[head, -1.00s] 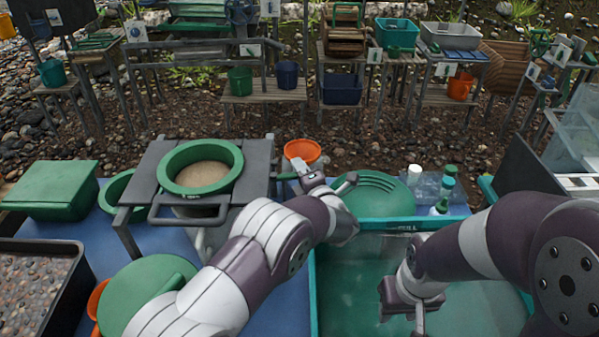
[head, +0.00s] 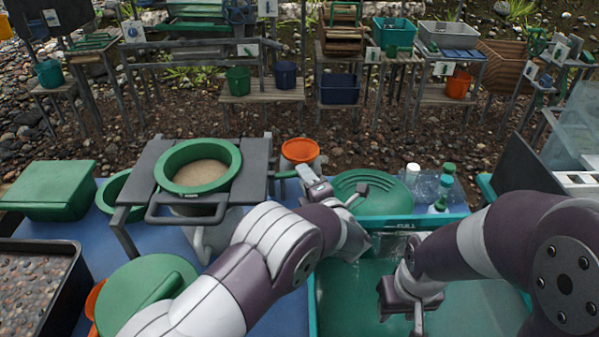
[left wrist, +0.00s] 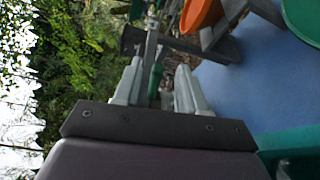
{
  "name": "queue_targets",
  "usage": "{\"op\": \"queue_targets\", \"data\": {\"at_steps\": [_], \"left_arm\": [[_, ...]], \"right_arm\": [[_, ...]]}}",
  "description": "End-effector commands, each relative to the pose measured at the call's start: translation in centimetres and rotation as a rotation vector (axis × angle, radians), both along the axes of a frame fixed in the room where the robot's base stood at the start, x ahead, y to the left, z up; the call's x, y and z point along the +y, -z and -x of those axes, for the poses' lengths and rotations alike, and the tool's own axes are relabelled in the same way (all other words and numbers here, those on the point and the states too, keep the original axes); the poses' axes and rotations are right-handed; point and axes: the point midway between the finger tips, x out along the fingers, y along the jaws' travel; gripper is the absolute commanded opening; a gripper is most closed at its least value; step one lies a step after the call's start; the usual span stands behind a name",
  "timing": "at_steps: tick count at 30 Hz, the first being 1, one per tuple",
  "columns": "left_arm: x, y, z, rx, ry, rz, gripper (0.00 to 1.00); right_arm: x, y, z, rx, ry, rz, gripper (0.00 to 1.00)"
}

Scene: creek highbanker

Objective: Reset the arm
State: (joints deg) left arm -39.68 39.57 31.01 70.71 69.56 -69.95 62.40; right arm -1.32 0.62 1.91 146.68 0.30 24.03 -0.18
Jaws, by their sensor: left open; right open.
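My left gripper (head: 334,184) is in the middle of the head view, above the blue table and just in front of a green ribbed pan (head: 374,190). Its jaws are apart, and I see nothing held in them. In the left wrist view the two pale fingers of the left gripper (left wrist: 157,88) stand apart. A green piece shows between them, and its distance is unclear. My right gripper (head: 417,318) hangs low over the teal tub (head: 318,300) at the lower right. It is open, but its fingertips show only in part.
A green-rimmed sieve of sand (head: 200,155) stands on a dark frame left of the left gripper. An orange bowl (head: 300,150) is behind it. Bottles (head: 446,180) stand right of the pan. A green box (head: 50,190) and a gravel tray (head: 70,255) are at left.

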Motion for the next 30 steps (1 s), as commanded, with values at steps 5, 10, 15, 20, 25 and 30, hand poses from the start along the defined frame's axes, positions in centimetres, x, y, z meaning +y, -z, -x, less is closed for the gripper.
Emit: {"op": "queue_targets", "data": {"at_steps": [5, 10, 15, 20, 25, 30], "left_arm": [[-1.0, -0.1, 2.4, 0.000, 0.001, 0.000, 0.40], [-1.1, -0.2, 2.8, 0.000, 0.000, 0.000, 0.40], [-1.1, -0.2, 2.7, 0.000, 0.000, 0.000, 0.40], [-1.1, -0.4, 2.7, -0.001, 0.000, 0.000, 0.40], [-1.1, -4.3, 2.7, -0.001, 0.000, 0.001, 0.40], [-1.1, -7.5, 2.7, 0.000, 0.000, 0.000, 0.40]], "right_arm": [[0.0, 0.3, 0.0, 0.000, 0.000, 0.000, 0.43], [0.0, 0.3, 0.0, 0.000, 0.000, 0.000, 0.43], [0.0, 0.3, 0.0, 0.000, 0.000, 0.000, 0.43], [0.0, 0.0, 0.0, 0.000, 0.000, 0.000, 0.43], [0.0, -3.8, 0.0, 0.000, 0.000, 0.000, 0.43], [0.0, -7.1, 0.0, -0.001, 0.000, 0.000, 0.43]]}}
